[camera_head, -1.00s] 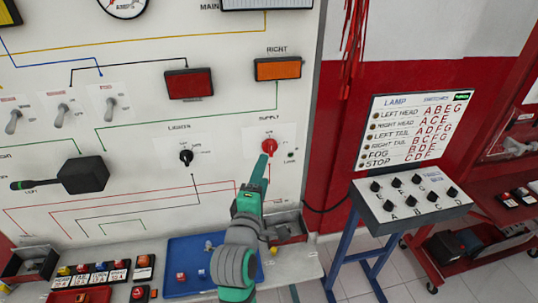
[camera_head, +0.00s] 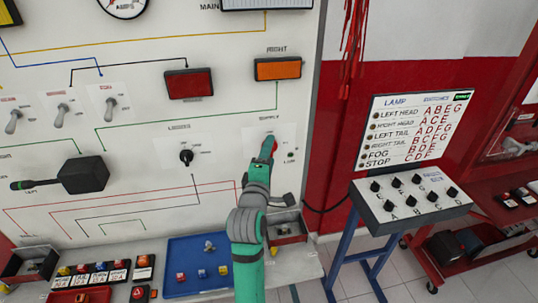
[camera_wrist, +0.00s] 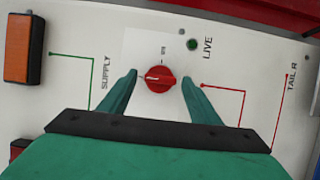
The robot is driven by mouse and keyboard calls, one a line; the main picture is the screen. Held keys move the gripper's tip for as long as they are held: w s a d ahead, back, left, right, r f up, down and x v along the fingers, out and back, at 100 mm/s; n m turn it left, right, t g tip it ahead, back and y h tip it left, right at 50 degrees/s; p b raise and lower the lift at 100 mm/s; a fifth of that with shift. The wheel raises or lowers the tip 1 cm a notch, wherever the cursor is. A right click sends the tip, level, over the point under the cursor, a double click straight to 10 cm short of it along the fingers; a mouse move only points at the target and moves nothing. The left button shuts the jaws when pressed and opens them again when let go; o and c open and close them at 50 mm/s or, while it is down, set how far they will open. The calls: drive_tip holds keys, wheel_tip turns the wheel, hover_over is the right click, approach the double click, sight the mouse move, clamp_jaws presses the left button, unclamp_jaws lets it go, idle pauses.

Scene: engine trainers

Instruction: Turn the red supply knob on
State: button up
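The red supply knob (camera_wrist: 159,79) sits on the white panel beside the printed word SUPPLY. In the wrist view its pale pointer line lies roughly across the picture. My gripper (camera_wrist: 159,82) is open, with one finger on each side of the knob and a visible gap on both sides. In the head view my gripper (camera_head: 265,152) covers most of the knob, and only a red bit (camera_head: 274,146) shows. The LIVE lamp (camera_wrist: 192,44) near the knob is dark green.
A black lighting knob (camera_head: 186,156) is to the left on the panel. An orange lamp (camera_head: 278,68) is above. A shelf with a blue tray (camera_head: 190,247) and a small metal bin (camera_head: 287,236) lies below. A switch box (camera_head: 412,203) stands to the right.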

drive_tip(key=c, duration=0.9)
drive_tip(key=shift+o, duration=0.2)
drive_tip(key=shift+m, duration=0.3)
drive_tip(key=m, duration=0.1)
drive_tip(key=m+g, duration=0.1)
drive_tip(key=m, duration=0.1)
drive_tip(key=shift+r+g+y, duration=0.25)
drive_tip(key=shift+g+y, duration=0.05)
drive_tip(key=shift+y, duration=0.1)
drive_tip(key=m, duration=0.2)
drive_tip(key=m+g+y, duration=0.1)
drive_tip(key=shift+d+r+m+y, duration=0.15)
drive_tip(key=shift+m+y, duration=0.15)
drive_tip(key=shift+m, duration=0.1)
drive_tip(key=m+y, duration=0.1)
drive_tip(key=m+g, duration=0.1)
drive_tip(key=m, duration=0.1)
drive_tip(key=shift+d+r+y, duration=0.1)
drive_tip(key=shift+d+y, duration=0.1)
drive_tip(key=shift+y, duration=0.2)
drive_tip(key=shift+w+d+m+g+y, duration=0.1)
drive_tip(key=shift+m+g+y, duration=0.3)
drive_tip(key=shift+m+y, duration=0.75)
drive_tip(key=shift+m, duration=0.45)
